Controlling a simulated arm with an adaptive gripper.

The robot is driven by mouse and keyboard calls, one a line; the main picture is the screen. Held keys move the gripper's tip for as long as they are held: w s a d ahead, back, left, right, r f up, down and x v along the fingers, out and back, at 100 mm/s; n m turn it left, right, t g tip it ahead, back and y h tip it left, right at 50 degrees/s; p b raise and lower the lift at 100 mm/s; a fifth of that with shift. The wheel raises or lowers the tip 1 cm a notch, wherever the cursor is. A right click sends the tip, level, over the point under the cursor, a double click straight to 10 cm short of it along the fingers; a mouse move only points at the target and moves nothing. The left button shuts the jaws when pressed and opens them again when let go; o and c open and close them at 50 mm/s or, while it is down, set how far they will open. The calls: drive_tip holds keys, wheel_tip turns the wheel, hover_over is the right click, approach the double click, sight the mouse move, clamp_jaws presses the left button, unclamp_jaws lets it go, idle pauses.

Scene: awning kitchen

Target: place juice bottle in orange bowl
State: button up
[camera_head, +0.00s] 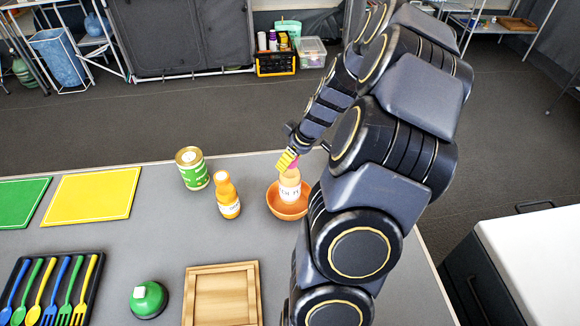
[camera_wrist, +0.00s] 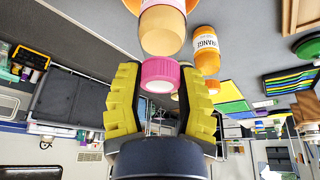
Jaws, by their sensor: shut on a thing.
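The orange bowl (camera_head: 287,211) stands near the far right part of the counter. A pink-capped bottle (camera_head: 290,188) with a white label is upright in the bowl's opening; whether its base touches the bottom is hidden. My gripper (camera_head: 288,161) is above the bowl, its yellow fingers shut on the bottle's cap. In the wrist view, the fingers (camera_wrist: 160,95) are on both sides of the pink cap (camera_wrist: 160,74). A second bottle, orange with an orange cap (camera_head: 228,196), stands on the counter left of the bowl; its label reads "ORANGE" in the wrist view (camera_wrist: 206,45).
A green can (camera_head: 192,168) stands left of the orange bottle. A wooden tray (camera_head: 222,293), a green-domed item (camera_head: 148,299) and a cutlery tray (camera_head: 91,258) lie nearer. Yellow (camera_head: 92,194) and green (camera_head: 18,203) boards lie at left.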

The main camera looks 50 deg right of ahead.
sight(290, 182)
drive_tip(key=shift+w+d+f, duration=0.2)
drive_tip(key=shift+f, duration=0.1)
drive_tip(key=shift+d+f, duration=0.1)
drive_tip(key=shift+f, duration=1.5)
drive_tip(key=shift+f, duration=0.15)
drive_tip(key=o, duration=1)
